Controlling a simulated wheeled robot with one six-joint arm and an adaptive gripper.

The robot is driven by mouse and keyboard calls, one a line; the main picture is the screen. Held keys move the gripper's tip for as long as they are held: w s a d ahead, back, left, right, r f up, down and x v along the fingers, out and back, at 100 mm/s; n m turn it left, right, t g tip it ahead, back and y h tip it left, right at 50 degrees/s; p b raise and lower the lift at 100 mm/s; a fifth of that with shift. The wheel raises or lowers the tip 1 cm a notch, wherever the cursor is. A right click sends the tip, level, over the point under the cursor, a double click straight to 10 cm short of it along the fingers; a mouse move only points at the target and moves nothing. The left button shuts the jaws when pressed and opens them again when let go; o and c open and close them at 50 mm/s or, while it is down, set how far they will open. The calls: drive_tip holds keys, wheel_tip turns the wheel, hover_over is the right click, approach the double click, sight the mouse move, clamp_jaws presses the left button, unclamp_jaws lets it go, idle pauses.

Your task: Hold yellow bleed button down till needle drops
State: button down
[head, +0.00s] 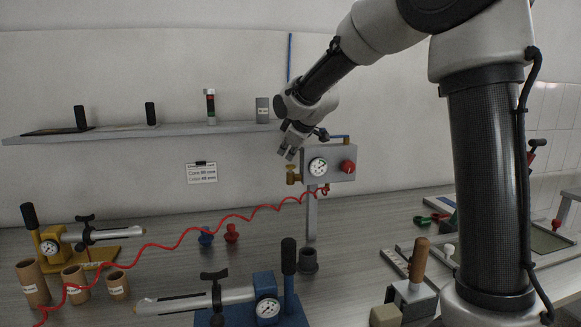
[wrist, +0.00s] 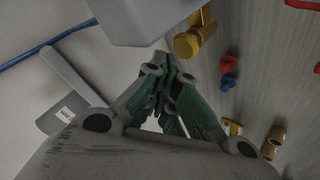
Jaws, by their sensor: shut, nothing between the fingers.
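A yellow brass fitting (head: 292,175), seemingly the bleed button, sticks out of the left side of the grey wall box. It also shows in the wrist view (wrist: 193,38), right of the grey box's edge. A white round gauge (head: 318,166) sits on the box's front; its needle is too small to read surely. My gripper (head: 286,153) is shut and empty, just above and left of the box, pointing down and left. In the wrist view its green-padded fingers (wrist: 170,72) are together, apart from the brass fitting.
The grey box (head: 337,153) carries a red knob (head: 348,166). A red coiled hose (head: 180,236) runs from below it across the bench. Two hand pumps with gauges, one yellow-based (head: 85,250) and one blue-based (head: 255,312), stand below. A shelf (head: 170,130) is at left.

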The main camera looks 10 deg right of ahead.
sight(288, 166)
drive_tip(key=shift+f, duration=0.15)
idle(0.7)
drive_tip(key=shift+f, duration=0.25)
drive_tip(key=shift+f, duration=0.6)
idle(1.2)
drive_tip(key=shift+r, duration=0.1)
idle(1.2)
drive_tip(key=shift+r, duration=0.9)
drive_tip(key=shift+r, duration=2.5)
